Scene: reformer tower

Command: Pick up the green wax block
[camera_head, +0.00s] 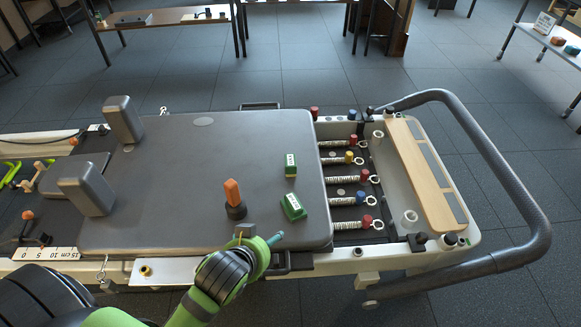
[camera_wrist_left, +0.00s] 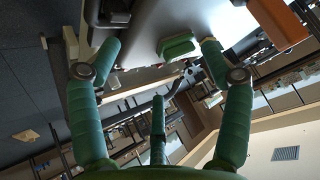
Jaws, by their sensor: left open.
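Two green blocks with white labels lie on the grey padded carriage of the reformer. One green wax block (camera_head: 293,207) is nearer the carriage's front edge, and the other green block (camera_head: 290,165) lies behind it. In the left wrist view one green block (camera_wrist_left: 178,47) shows between the fingers, closer to the right-hand finger; I cannot tell which of the two it is. My left gripper (camera_head: 260,241) is at the carriage's front edge, left of and in front of the nearer block. Its fingers (camera_wrist_left: 158,60) are spread and empty. My right gripper is not in view.
An orange piece on a dark round base (camera_head: 234,198) stands upright left of the blocks; orange also shows in the wrist view (camera_wrist_left: 278,22). Two grey shoulder rests (camera_head: 86,196) stand at the left. Springs (camera_head: 345,199) and a curved dark rail (camera_head: 500,165) are at the right.

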